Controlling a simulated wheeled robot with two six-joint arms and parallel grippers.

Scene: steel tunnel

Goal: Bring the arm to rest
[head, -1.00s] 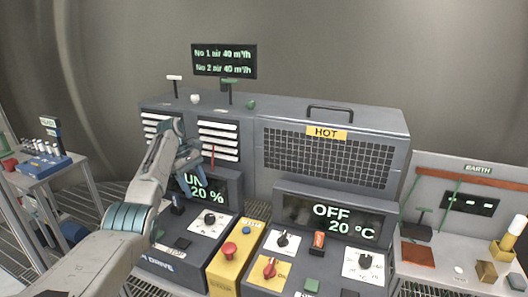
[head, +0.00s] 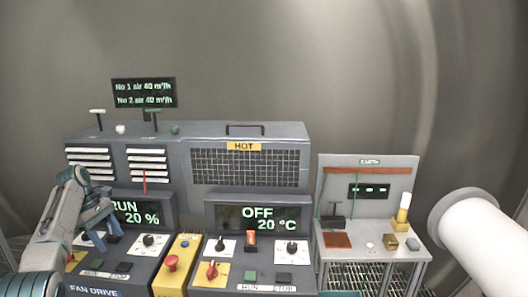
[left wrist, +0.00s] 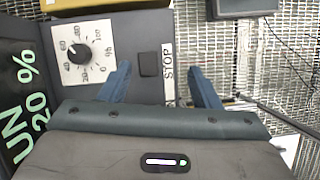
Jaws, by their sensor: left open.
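My left gripper (head: 104,222) is in front of the fan drive panel (head: 105,268) at the left of the head view. In the left wrist view its two blue fingers (left wrist: 157,85) are spread apart with nothing between them. Beyond them are a dark square button (left wrist: 149,64) beside a STOP label (left wrist: 168,58) and a dial (left wrist: 80,52) on a white scale. My left arm (head: 58,230) reaches in from the lower left, bent. The fan display (head: 130,213) reads RUN 20 %. My right gripper does not show.
The heater display (head: 257,218) reads OFF 20 °C below a HOT grille (head: 252,167). A yellow panel with a red mushroom button (head: 171,263) stands between the two consoles. A side table (head: 375,258) with an EARTH board (head: 370,180) is at the right. A white cylinder (head: 480,240) fills the right foreground.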

